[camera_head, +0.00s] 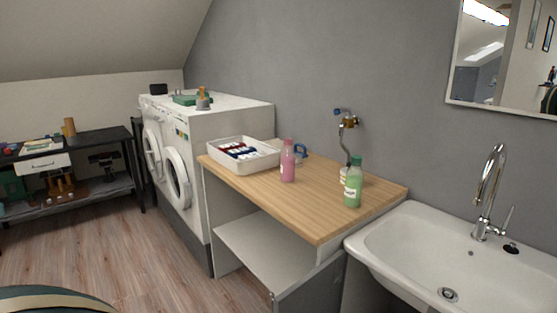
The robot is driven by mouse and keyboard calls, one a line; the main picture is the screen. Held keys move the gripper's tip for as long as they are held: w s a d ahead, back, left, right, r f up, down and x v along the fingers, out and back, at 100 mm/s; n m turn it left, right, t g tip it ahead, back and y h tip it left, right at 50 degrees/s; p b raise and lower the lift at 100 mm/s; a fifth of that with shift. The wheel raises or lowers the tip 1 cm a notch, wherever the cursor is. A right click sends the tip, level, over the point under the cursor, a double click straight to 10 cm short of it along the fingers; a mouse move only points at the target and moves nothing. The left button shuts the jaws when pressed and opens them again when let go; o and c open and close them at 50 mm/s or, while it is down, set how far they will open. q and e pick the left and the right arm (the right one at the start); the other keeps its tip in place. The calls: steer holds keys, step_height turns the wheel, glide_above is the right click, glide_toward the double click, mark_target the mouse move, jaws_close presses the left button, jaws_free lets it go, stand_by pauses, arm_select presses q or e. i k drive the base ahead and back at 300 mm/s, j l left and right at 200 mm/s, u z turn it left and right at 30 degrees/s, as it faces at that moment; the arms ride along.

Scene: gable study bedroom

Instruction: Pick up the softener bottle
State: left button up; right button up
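A pink bottle (287,168) with a pale label stands upright on the wooden countertop (265,190), near its middle. A green bottle (353,188) with a darker green cap and white label stands upright to its right, closer to the sink. Which of the two is the softener bottle I cannot tell, as the labels are too small to read. Both bottles stand apart from each other. Neither of my grippers shows in the head view.
A white tray (217,152) with small items sits at the counter's left end. A blue object (301,150) lies behind the pink bottle. A wall tap (348,121) with a hose is behind the green bottle. The sink (400,246) adjoins right; washing machines (180,172) stand left.

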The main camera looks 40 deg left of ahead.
mark_target(287, 154)
steer(key=u, duration=1.15)
steer(key=z, duration=0.7)
steer(key=j+z, duration=0.2)
steer(key=z, duration=0.25)
steer(key=i+j+z, duration=0.1)
steer(key=j+z, duration=0.15)
steer(key=z, duration=0.2)
steer(key=j+z, duration=0.2)
steer(key=z, duration=0.25)
steer(key=j+z, duration=0.25)
steer(key=k+j+z, duration=0.25)
steer(key=j, duration=0.15)
steer(key=j+z, duration=0.25)
steer(key=k+j+z, duration=0.2)
steer(key=j, duration=0.35)
steer(key=k+j+z, duration=0.25)
steer(key=k+j, duration=0.5)
steer(key=j, duration=0.15)
steer(key=k+j+z, duration=0.1)
steer(key=k+j, duration=0.25)
steer(key=j, duration=0.1)
